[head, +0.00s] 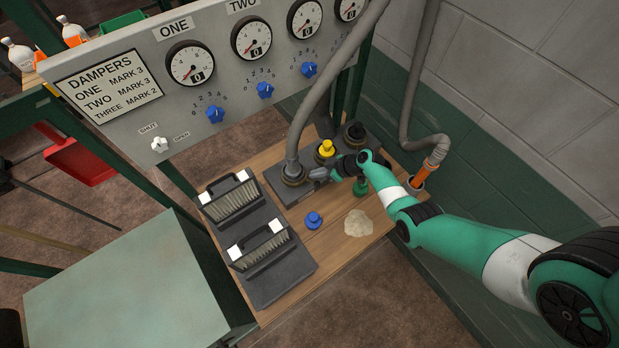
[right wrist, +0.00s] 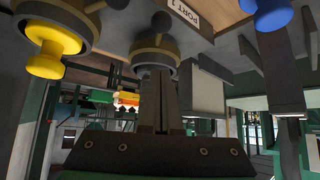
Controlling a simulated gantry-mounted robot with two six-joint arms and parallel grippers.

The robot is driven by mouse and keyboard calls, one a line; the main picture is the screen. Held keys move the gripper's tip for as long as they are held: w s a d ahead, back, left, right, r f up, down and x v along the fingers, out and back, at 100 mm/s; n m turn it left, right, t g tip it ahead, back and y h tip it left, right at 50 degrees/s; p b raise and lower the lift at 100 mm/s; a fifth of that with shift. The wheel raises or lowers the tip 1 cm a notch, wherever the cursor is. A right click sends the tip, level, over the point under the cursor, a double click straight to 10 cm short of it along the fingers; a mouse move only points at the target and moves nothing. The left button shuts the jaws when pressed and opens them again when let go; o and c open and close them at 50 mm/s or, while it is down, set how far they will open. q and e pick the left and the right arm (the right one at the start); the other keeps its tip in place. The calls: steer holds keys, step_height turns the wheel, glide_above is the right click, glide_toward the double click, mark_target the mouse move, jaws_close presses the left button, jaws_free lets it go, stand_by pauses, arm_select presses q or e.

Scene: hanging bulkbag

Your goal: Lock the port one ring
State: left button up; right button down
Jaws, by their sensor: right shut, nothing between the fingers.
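In the head view, the port one ring (head: 292,179) is a dark collar around the foot of the grey hose (head: 313,110), which stands upright in the port block. My right gripper (head: 316,175) is beside the ring, on its right side. In the right wrist view, the ring (right wrist: 155,48) shows dark with yellow parts, near the "PORT 1" label (right wrist: 188,14). My right gripper's fingers (right wrist: 157,76) are shut together and empty, their tips at or just short of the ring. I cannot tell whether they touch it. My left gripper is not in view.
A yellow plug (head: 326,148) and a black plug (head: 355,131) stand in the other ports. A blue cap (head: 313,220), a green cap (head: 361,188), a pale pile (head: 358,223) and brushes on a black tray (head: 283,287) lie on the wooden bench. The damper panel (head: 130,123) stands behind.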

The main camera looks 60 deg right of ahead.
steer(key=shift+s+d+r+p, duration=0.1)
steer(key=shift+d+r+p, duration=0.15)
steer(key=shift+r, duration=0.2)
steer(key=shift+s+d+r+p, duration=0.1)
steer(key=shift+d+r+p, duration=0.1)
steer(key=shift+r, duration=0.25)
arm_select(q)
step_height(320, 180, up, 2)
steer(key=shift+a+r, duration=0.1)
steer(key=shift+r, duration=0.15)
arm_select(e)
steer(key=shift+s+d+r, duration=0.2)
steer(key=shift+d, duration=0.25)
